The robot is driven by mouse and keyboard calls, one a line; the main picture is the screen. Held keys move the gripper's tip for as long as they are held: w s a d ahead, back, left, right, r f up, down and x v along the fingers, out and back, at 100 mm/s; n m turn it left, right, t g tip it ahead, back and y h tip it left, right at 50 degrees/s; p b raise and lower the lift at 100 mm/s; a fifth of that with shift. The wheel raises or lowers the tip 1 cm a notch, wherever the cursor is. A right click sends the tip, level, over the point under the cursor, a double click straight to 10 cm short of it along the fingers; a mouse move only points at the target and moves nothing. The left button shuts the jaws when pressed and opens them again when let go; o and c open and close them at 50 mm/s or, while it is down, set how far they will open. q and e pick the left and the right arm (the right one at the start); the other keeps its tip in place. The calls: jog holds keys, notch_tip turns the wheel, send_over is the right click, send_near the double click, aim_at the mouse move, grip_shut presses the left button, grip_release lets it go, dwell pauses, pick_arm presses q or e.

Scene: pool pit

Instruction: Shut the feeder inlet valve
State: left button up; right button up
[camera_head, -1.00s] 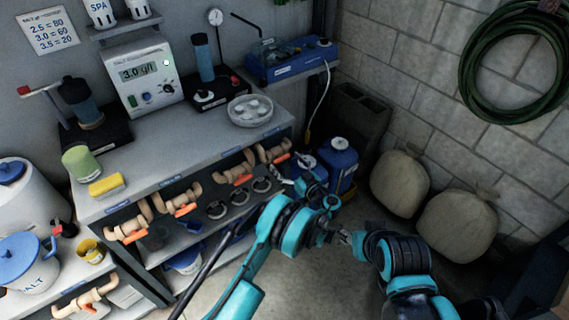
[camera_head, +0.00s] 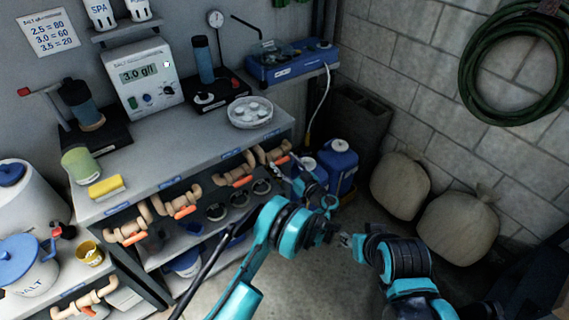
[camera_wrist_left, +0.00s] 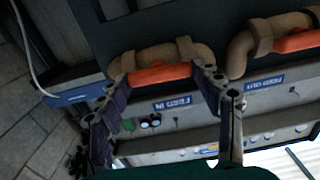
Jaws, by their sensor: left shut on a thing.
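The feeder inlet valve is a tan pipe (camera_wrist_left: 165,54) with an orange lever (camera_wrist_left: 160,73), above a blue FEED IN label (camera_wrist_left: 172,105) that appears upside down in the left wrist view. The lever lies along the pipe. My left gripper (camera_wrist_left: 165,78) is shut on this lever, with one finger at each end. In the head view, the valve (camera_head: 268,150) is the rightmost on the bench front, and my left gripper (camera_head: 287,167) is at its right side, partly hidden by its own wrist. My right gripper (camera_head: 346,240) is low and apart from the bench; its jaws are too small to judge.
A second valve, above a FEED OUT label (camera_wrist_left: 264,83), sits close beside it. Several similar orange-levered valves line the bench. A blue jug (camera_head: 340,165) stands just right of my left gripper. Two sacks (camera_head: 458,224) rest against the block wall. Some floor is clear.

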pick_arm(q)
jog(key=m, duration=0.4)
jog(key=shift+m, duration=0.3)
jog(key=m, duration=0.4)
jog(key=shift+w+d+f, duration=0.1)
jog(key=m, duration=0.5)
jog(key=shift+f+m, duration=0.1)
jog(key=shift+m, duration=1.7)
jog(key=o, duration=1.2)
jog(key=shift+c, duration=0.2)
jog(key=shift+d, duration=0.1)
